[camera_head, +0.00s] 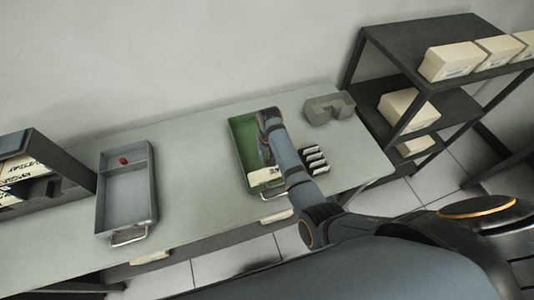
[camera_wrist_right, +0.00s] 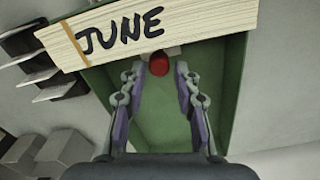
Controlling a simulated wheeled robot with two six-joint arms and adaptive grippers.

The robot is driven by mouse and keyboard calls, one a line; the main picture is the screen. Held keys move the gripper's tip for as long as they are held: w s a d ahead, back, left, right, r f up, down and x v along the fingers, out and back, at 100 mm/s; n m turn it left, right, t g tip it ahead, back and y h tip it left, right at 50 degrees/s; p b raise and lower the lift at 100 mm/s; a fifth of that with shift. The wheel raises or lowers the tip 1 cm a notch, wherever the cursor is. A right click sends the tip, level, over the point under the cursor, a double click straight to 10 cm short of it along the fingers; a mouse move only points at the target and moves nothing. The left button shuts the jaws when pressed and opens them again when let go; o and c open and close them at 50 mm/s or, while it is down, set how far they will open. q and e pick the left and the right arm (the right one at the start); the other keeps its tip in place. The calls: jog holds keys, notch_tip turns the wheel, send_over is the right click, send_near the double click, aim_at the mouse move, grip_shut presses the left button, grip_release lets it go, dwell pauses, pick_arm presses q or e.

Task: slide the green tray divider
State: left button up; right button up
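The green tray (camera_head: 243,134) stands on the table, partly hidden by my right arm. Its green floor and walls also show in the right wrist view (camera_wrist_right: 226,95). A red knob (camera_wrist_right: 158,63) is there, close to the tips of my right gripper (camera_wrist_right: 161,70). The gripper's two fingers are apart, one on each side of the knob; I cannot tell whether they touch it. A block of cards marked JUNE (camera_wrist_right: 150,32) lies across the top of that view and hides most of the divider behind the knob. My left gripper is not in view.
A grey tray (camera_head: 127,203) with a red knob (camera_head: 124,160) stands to the left. A grey block (camera_head: 328,109) and a slotted dark rack (camera_head: 314,159) are right of the green tray. Shelves with boxes (camera_head: 452,62) stand at right. The table between the trays is clear.

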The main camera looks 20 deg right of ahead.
jog(key=shift+s+f, duration=0.1)
jog(key=shift+f, duration=0.4)
jog(key=shift+s+r, duration=0.15)
jog(key=shift+s, duration=0.1)
jog(key=shift+c, duration=1.7)
jog(key=shift+w, duration=0.1)
grip_shut()
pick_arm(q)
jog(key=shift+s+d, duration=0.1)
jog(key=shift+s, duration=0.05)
